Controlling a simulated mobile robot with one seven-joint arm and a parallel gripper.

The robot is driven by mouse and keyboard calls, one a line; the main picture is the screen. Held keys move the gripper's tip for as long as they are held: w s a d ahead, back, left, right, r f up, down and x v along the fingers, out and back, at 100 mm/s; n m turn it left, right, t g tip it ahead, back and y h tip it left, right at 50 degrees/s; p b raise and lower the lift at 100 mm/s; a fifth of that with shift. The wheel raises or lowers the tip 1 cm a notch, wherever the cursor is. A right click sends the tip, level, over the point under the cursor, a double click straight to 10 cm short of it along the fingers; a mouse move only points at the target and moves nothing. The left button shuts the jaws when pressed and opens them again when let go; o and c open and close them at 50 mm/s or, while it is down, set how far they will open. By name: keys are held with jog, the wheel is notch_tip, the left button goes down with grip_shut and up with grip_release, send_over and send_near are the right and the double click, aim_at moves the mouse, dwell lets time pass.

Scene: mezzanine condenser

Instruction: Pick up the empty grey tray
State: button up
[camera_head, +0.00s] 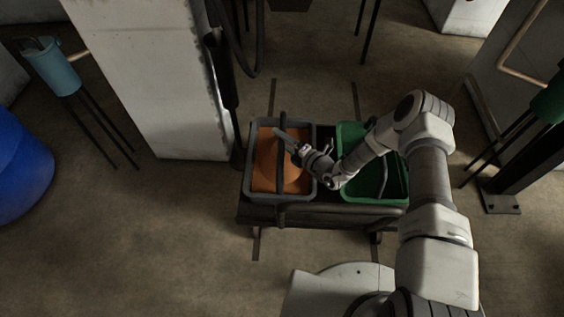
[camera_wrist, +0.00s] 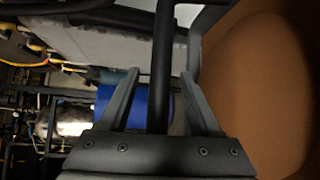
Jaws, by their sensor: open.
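A grey tray (camera_head: 249,172) with a dark bar handle (camera_head: 282,125) across its top stands on a low dark stand. It is not empty: an orange-brown mass (camera_head: 265,160) fills much of it. My gripper (camera_head: 284,138) is over this tray at the handle. In the wrist view my gripper (camera_wrist: 160,88) is open, with the dark handle (camera_wrist: 162,60) running between its two fingers. I cannot tell whether the fingers touch it. The orange-brown mass (camera_wrist: 250,90) fills the right side of the wrist view.
A green tray (camera_head: 375,188) stands right of the grey one, partly hidden by my arm; its visible inside looks empty. The dark stand (camera_head: 330,215) carries both. A pale pillar (camera_head: 160,90) rises close behind left. A blue drum (camera_head: 20,165) is far left. Floor in front left is clear.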

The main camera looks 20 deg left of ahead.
grip_shut()
dwell(0.3)
dwell(1.1)
jog(key=shift+w+a+r, duration=0.15)
jog(key=shift+r, duration=0.2)
